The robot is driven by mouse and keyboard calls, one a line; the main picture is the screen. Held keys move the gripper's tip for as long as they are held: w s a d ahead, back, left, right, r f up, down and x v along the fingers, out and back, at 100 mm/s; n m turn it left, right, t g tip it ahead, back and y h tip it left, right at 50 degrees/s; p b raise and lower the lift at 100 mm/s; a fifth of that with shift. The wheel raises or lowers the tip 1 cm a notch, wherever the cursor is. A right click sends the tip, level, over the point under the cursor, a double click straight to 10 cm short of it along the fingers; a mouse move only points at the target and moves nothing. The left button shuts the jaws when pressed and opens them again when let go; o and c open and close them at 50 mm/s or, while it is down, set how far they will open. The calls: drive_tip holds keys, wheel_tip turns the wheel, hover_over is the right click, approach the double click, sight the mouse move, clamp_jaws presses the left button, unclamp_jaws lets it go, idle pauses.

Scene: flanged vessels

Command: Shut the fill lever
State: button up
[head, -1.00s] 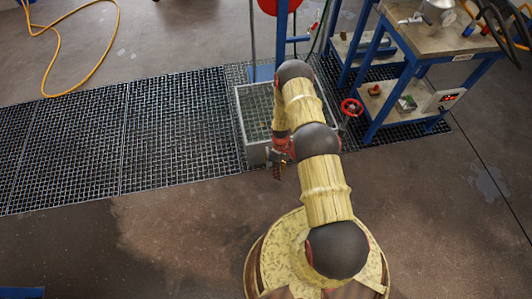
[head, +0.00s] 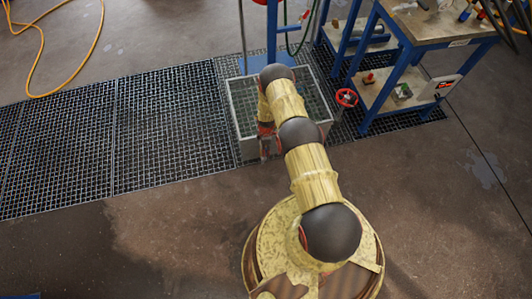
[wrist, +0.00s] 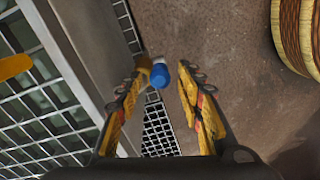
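In the wrist view a blue-capped piece (wrist: 160,76) with a brass-yellow part beside it shows between my fingertips, close to the wall of the tank. I cannot tell for sure that it is the fill lever. My gripper (wrist: 162,84) is open, one finger on each side of the blue piece in the picture; contact is not visible. My arm hides part of the tank, and no lever can be made out there.
A red handwheel (head: 346,97) stands right of the tank, near a blue-framed workbench (head: 386,75). Floor grating (head: 165,135) runs left from the tank. A yellow hose (head: 92,55) lies at the far left. A yellow piece (wrist: 14,66) shows over the grid in the wrist view.

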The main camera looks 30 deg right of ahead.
drive_tip(key=shift+f+b, duration=0.4)
drive_tip(key=shift+f, duration=1.05)
drive_tip(key=shift+c, duration=0.7)
drive_tip(key=c, duration=0.8)
clamp_jaws()
